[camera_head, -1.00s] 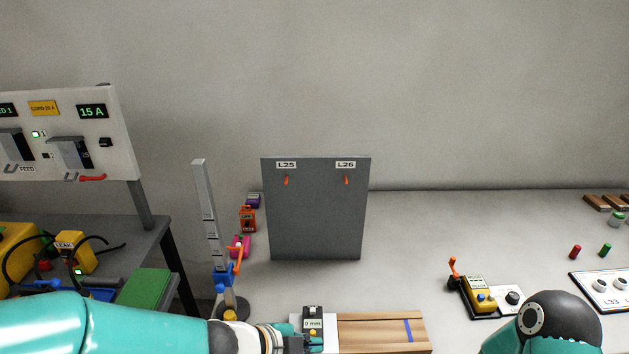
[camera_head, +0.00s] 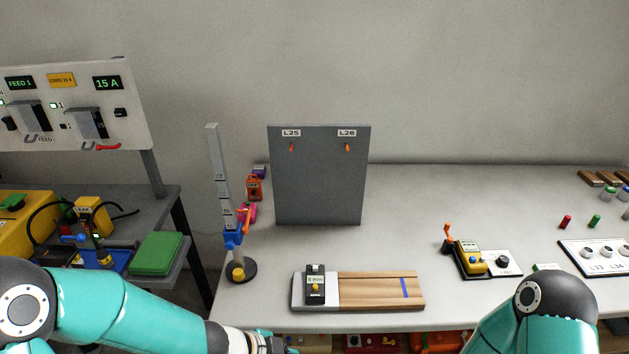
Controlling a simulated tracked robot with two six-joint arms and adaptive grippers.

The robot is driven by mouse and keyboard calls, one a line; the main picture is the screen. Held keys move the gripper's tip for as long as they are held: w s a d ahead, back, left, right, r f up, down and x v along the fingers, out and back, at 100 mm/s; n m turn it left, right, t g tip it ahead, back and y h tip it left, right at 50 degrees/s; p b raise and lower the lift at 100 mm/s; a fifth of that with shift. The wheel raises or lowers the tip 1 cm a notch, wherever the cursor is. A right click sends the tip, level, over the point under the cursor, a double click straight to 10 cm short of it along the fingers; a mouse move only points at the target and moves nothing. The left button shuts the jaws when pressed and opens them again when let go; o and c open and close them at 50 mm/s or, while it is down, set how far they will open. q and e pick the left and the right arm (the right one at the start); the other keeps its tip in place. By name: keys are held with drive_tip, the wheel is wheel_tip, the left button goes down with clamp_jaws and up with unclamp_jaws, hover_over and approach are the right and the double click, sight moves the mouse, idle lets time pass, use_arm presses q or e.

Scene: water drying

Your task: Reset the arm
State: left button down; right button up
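My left arm comes in from the left. Its gripper (camera_head: 280,343) is at the bottom edge, below the front edge of the table, and is partly cut off, so its fingers are unclear. My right arm shows at the bottom right, but its gripper is out of the picture. My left gripper is apart from the board and the meter.
A grey panel (camera_head: 318,180) labelled L25 and L26 stands on the table (camera_head: 420,205). A measuring post (camera_head: 218,185) stands left of it. A yellow device (camera_head: 468,256) sits to the right. A breaker board (camera_head: 75,105) and green block (camera_head: 156,253) are at left. Drawers (camera_head: 365,343) show below.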

use_arm(q)
drive_tip(key=s+a+f+n+g+y, duration=0.1)
drive_tip(key=s+a+f+n, duration=0.2)
drive_tip(key=s+f+n, duration=0.3)
drive_tip(key=s+a+f+n+g+y, duration=0.1)
drive_tip(key=s+a+f+n+g, duration=0.1)
drive_tip(key=s+a+f+n, duration=0.2)
wheel_tip(320, 180, down, 6)
drive_tip(key=s+n, duration=0.3)
drive_tip(key=n, duration=0.5)
drive_tip(key=shift+n, duration=0.4)
